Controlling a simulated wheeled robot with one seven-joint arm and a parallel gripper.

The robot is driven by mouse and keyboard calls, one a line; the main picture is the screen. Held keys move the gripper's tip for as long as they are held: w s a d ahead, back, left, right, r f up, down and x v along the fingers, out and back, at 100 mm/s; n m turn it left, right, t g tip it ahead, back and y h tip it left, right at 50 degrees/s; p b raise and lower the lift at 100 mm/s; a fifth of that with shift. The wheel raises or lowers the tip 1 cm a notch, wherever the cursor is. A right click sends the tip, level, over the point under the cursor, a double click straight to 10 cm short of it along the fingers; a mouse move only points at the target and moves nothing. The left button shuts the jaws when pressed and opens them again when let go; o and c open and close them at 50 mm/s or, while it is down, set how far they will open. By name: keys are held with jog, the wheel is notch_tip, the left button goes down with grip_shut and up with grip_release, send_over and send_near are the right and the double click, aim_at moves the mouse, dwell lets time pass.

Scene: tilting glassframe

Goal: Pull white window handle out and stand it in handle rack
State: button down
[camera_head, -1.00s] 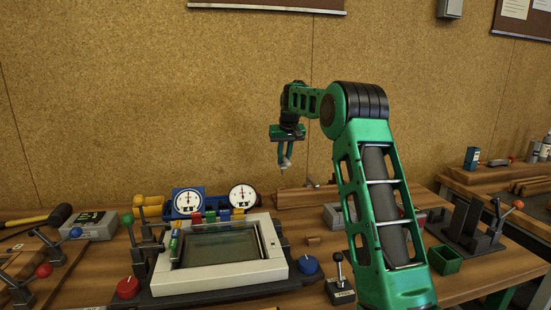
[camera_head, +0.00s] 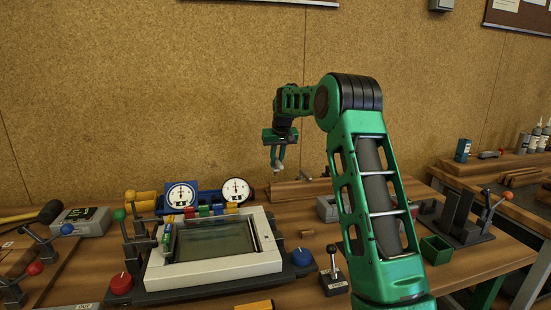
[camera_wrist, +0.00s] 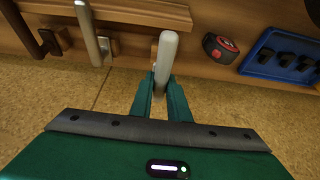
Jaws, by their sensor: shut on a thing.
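My gripper (camera_head: 277,161) is shut on the white handle (camera_wrist: 167,50), which sticks out between the teal fingers in the wrist view. In the head view the handle (camera_head: 278,168) hangs below my gripper, above the back of the bench. A long wooden block (camera_head: 298,190), perhaps the handle rack, lies behind and below it. In the wrist view a wooden piece (camera_wrist: 150,10) runs along the top, with a dark handle (camera_wrist: 42,42) and a grey metal handle (camera_wrist: 90,35) beside it. Whether the white handle touches the wood I cannot tell.
The white-framed window (camera_head: 215,270) lies on the bench to the left, with two dials (camera_head: 236,189) behind it. A green box (camera_head: 436,249) and a black lever (camera_head: 333,272) stand to the right. A red-black round thing (camera_wrist: 221,48) and blue tray (camera_wrist: 285,55) show in the wrist view.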

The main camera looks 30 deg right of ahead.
jog(key=shift+f, duration=0.9)
jog(key=shift+f, duration=2.15)
dwell(1.3)
jog(key=c, duration=1.6)
grip_release()
jog(key=shift+s, duration=0.1)
jog(key=v, duration=1)
jog(key=shift+s+r, duration=0.1)
jog(key=shift+r, duration=0.15)
